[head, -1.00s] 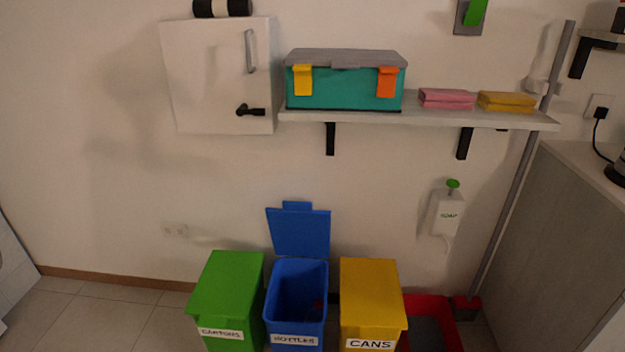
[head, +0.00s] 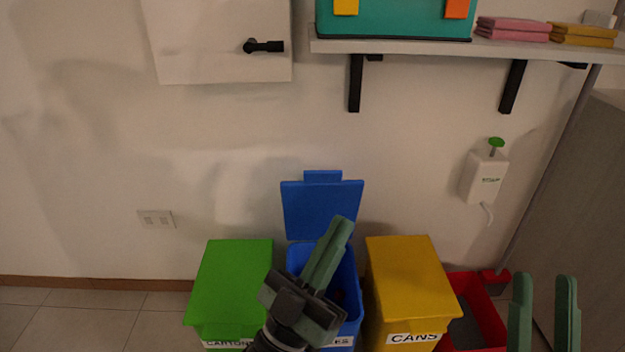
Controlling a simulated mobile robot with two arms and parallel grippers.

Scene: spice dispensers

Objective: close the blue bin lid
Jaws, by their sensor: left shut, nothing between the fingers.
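The blue bin (head: 353,300) stands between a green bin and a yellow bin. Its blue lid (head: 322,207) is open and stands upright at the back, against the wall side. My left gripper (head: 343,225) is shut and empty. Its fingers reach up over the blue bin's opening, and in the picture the tips overlap the lower right part of the lid; I cannot tell whether they touch it. The gripper hides much of the bin's front and label. My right gripper (head: 543,285) is at the lower right, its two fingers apart and empty, in front of the red tray's right side.
The green bin (head: 232,285) and yellow bin (head: 408,285) stand close on either side, lids shut. A red tray (head: 481,300) lies at the right.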

